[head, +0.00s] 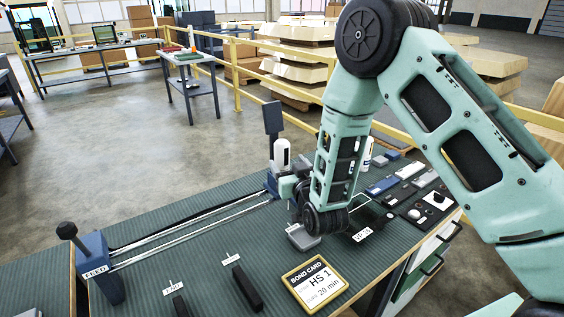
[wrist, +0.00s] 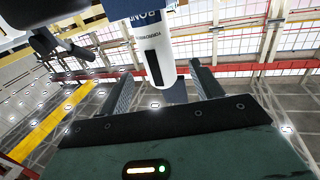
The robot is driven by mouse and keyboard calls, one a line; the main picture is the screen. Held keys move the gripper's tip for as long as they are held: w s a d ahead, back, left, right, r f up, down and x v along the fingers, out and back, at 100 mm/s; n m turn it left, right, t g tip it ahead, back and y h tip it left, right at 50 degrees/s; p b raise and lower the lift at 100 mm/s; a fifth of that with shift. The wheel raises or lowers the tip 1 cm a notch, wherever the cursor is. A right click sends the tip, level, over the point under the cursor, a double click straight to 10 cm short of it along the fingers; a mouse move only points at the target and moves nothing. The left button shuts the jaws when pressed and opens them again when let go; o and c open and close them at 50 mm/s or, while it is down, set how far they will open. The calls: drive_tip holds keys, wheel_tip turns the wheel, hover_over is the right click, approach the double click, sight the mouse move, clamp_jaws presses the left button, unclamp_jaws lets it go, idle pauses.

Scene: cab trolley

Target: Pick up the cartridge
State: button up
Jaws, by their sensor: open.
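A white rounded cartridge (head: 282,153) stands upright at the far end of the blue rail fixture (head: 97,268) on the green bench. In the wrist view the cartridge (wrist: 152,52) has a dark slot and part of a printed label, and its upper part in the picture is dark blue. My gripper (wrist: 160,72) is open, with one finger at each side of the cartridge's line. I cannot tell whether either finger touches it. In the head view my gripper (head: 288,187) is low beside the cartridge, partly hidden by my own arm.
A dark upright panel (head: 272,118) stands just behind the cartridge. A bond card (head: 315,283), a dark bar (head: 247,289) and a grey block (head: 303,236) lie nearer. Several small items and a control panel (head: 428,207) occupy the bench's right. Bare bench (head: 190,262) lies before the rails.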

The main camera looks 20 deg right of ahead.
sight(285, 156)
drive_tip(key=w+p, duration=0.1)
drive_tip(key=w, duration=0.2)
drive_tip(key=shift+w+r+p, duration=0.3)
drive_tip(key=shift+r+p, duration=0.05)
drive_tip(key=shift+w+f, duration=0.1)
drive_tip(key=shift+w, duration=0.2)
drive_tip(key=c, duration=1.3)
